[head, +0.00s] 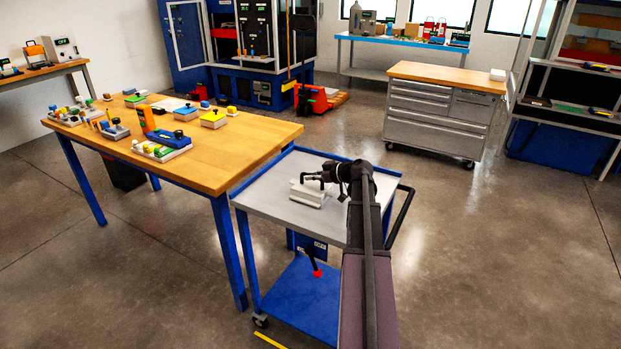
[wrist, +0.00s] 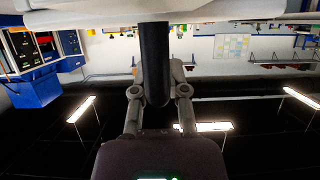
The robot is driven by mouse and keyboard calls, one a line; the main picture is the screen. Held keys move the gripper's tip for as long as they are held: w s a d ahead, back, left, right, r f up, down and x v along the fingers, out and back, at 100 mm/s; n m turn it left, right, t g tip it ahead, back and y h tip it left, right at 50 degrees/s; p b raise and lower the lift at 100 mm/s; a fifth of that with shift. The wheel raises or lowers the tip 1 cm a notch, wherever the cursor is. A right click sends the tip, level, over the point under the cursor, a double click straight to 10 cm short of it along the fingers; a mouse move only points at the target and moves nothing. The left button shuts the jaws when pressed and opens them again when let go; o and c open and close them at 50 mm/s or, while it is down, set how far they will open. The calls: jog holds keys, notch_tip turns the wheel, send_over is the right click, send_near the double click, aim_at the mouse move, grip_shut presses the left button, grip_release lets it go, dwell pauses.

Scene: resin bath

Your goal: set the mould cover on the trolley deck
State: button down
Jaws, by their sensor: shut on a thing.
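The mould cover (head: 308,194) is a pale grey-white block with a black handle on top. In the head view it is at the left-middle part of the grey trolley deck (head: 272,197), level, on the deck or very close above it; I cannot tell which. My gripper (head: 325,177) reaches in from the right and is shut on the handle. In the wrist view, which is upside down, the gripper fingers (wrist: 160,92) sit either side of the dark handle (wrist: 154,60). A pale surface, probably the cover's underside or edge, fills the top of that view.
A wooden workbench (head: 255,150) with several parts stands left of the trolley, close to its edge. The trolley's push handle (head: 401,217) is at the right. A drawer cabinet (head: 440,108) stands behind. Bare deck surrounds the cover.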

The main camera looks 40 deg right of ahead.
jog(key=c, duration=0.6)
grip_release()
jog(key=shift+c, duration=0.2)
jog(key=shift+r, duration=0.1)
jog(key=shift+s+d+r+p, duration=0.2)
jog(key=shift+s+r+p, duration=0.1)
jog(key=shift+s+p, duration=0.2)
jog(key=p+v, duration=0.4)
jog(key=v, duration=0.6)
jog(key=shift+s+d, duration=0.2)
jog(key=shift+s, duration=0.2)
jog(key=shift+w+a, duration=0.1)
